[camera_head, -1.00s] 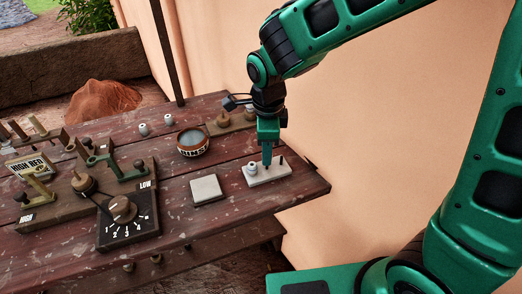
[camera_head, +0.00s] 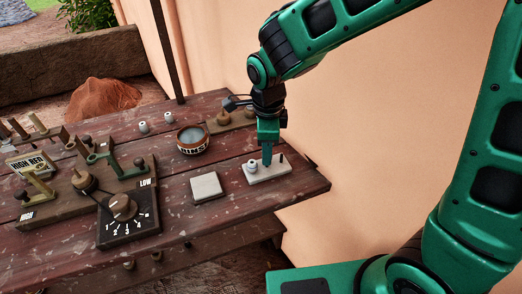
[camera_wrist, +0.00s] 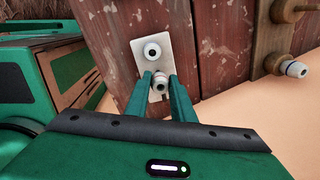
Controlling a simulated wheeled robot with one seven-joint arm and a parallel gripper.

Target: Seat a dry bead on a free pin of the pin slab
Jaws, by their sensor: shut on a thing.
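The pale pin slab (camera_head: 262,179) lies near the right end of the table; it also shows in the wrist view (camera_wrist: 143,58). A white bead (camera_head: 252,168) sits on its left pin, seen from above in the wrist view (camera_wrist: 152,51). A dark bare pin (camera_head: 281,158) stands at its right end. My gripper (camera_head: 267,163) points down over the slab's middle. In the wrist view its fingers (camera_wrist: 163,88) are shut on a second pale bead (camera_wrist: 160,82) at the slab. How far that bead is down on a pin is hidden.
Two beads (camera_head: 143,127) stand on the table left of the round rinse bowl (camera_head: 193,148). A wooden rack (camera_head: 236,124) is behind my gripper. A pale square tile (camera_head: 206,188) lies left of the slab. The dial box (camera_head: 128,224) and lever fixtures fill the left side.

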